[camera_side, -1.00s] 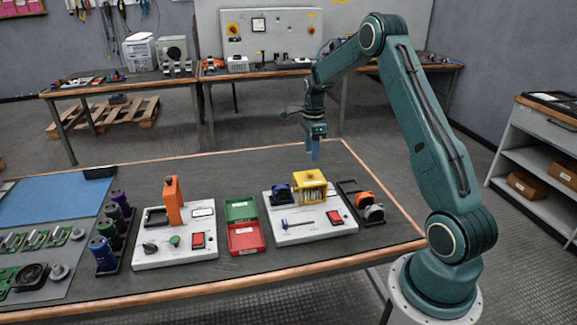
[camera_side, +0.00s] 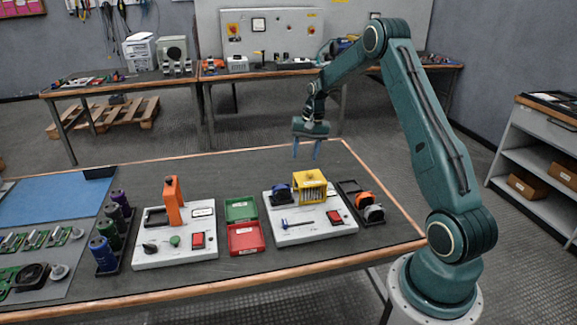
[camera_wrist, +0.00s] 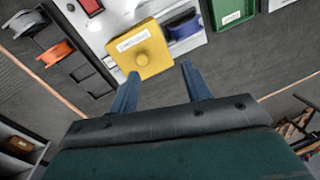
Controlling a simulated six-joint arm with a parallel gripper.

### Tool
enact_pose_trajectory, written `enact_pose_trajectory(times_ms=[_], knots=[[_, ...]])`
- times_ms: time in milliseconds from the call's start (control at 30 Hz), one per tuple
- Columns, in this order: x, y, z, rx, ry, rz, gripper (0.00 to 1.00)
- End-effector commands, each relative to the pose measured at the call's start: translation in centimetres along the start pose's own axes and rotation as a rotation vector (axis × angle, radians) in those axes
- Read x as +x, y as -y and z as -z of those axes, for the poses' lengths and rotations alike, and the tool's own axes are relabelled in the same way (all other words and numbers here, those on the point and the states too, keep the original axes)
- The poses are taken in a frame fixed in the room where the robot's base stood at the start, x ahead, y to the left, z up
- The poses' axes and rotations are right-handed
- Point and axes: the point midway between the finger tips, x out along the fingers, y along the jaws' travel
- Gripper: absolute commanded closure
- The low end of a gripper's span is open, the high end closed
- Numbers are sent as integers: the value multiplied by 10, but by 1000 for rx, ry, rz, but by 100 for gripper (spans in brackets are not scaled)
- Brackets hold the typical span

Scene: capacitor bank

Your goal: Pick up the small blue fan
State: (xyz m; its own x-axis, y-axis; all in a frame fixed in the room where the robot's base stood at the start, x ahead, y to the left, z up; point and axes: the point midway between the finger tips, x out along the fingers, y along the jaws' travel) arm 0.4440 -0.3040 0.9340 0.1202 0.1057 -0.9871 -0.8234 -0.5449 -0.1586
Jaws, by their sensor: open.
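My gripper (camera_side: 306,152) is open and empty, well above the table's back part, behind and above the fan. In the wrist view, the two blue fingers (camera_wrist: 160,70) are apart with only the table and part of the yellow box beyond them.
A black tray (camera_side: 349,187) with an orange and a grey reel stands right of the panel. Farther left is another white panel (camera_side: 176,253) with an orange upright part. The table behind the panels is bare.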

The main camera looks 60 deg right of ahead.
Motion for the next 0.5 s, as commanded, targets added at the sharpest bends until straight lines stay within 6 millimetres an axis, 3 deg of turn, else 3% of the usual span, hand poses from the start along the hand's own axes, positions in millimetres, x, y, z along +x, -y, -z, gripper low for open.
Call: enact_pose_trajectory(times_ms=[500], knots=[[4, 11, -3, -820, -20, 107, 52]])
